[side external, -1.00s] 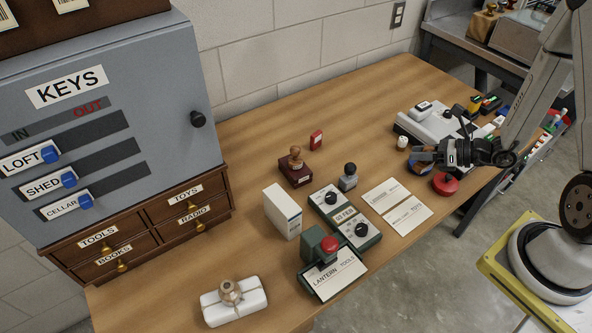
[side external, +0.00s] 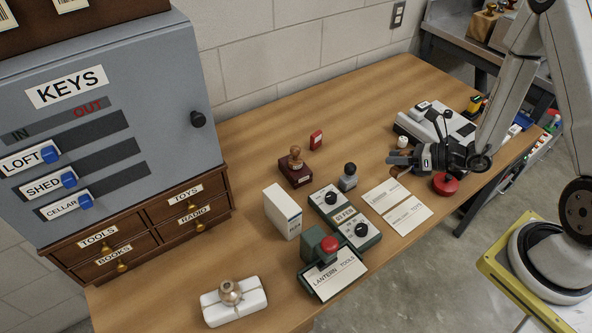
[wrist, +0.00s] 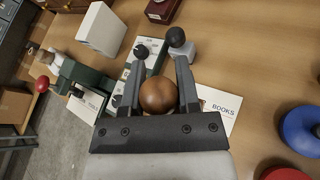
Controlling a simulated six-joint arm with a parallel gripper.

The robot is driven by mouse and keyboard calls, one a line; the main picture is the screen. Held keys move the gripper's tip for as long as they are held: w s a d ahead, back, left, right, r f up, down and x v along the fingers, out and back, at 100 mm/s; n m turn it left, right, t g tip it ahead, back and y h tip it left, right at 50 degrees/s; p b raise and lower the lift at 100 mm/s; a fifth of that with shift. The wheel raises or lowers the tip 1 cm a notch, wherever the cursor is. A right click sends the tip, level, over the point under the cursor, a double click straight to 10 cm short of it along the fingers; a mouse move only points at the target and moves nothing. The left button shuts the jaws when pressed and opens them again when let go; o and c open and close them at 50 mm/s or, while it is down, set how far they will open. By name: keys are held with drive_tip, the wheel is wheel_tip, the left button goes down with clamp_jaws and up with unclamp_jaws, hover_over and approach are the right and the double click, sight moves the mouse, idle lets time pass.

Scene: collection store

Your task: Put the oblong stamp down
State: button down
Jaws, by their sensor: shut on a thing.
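My gripper (side external: 396,160) is shut on a stamp with a round brown wooden knob, taken as the oblong stamp (side external: 401,173). In the wrist view the knob (wrist: 159,95) sits between the two fingers (wrist: 160,70) and hides the stamp's base. In the side view the gripper is low over the table, beside the upper end of the white cards (side external: 383,194). The fingers cover much of the stamp, and I cannot tell whether its base touches anything.
A green date block (side external: 323,201) and a black-knobbed stamp (side external: 348,176) stand left of the gripper. A red round pad (side external: 445,184) is to its right, and a blue round pad (wrist: 305,131) shows in the wrist view. A maroon block with a wooden-handled stamp (side external: 296,174) stands further left. Bare table (side external: 350,110) lies behind.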

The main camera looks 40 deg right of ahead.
drive_tip(key=w+f, duration=0.2)
drive_tip(key=w, duration=0.1)
drive_tip(key=w+f, duration=0.2)
drive_tip(key=w, duration=0.1)
drive_tip(key=w+d+f, duration=0.1)
drive_tip(key=w+f, duration=0.2)
drive_tip(key=shift+w, duration=0.2)
drive_tip(key=shift+w+d+f, duration=0.1)
drive_tip(key=shift+w+f, duration=0.3)
drive_tip(key=shift+f, duration=0.05)
drive_tip(key=shift+w+f, duration=0.3)
drive_tip(key=shift+f, duration=1.5)
drive_tip(key=shift+f, duration=0.1)
drive_tip(key=c, duration=0.6)
unclamp_jaws()
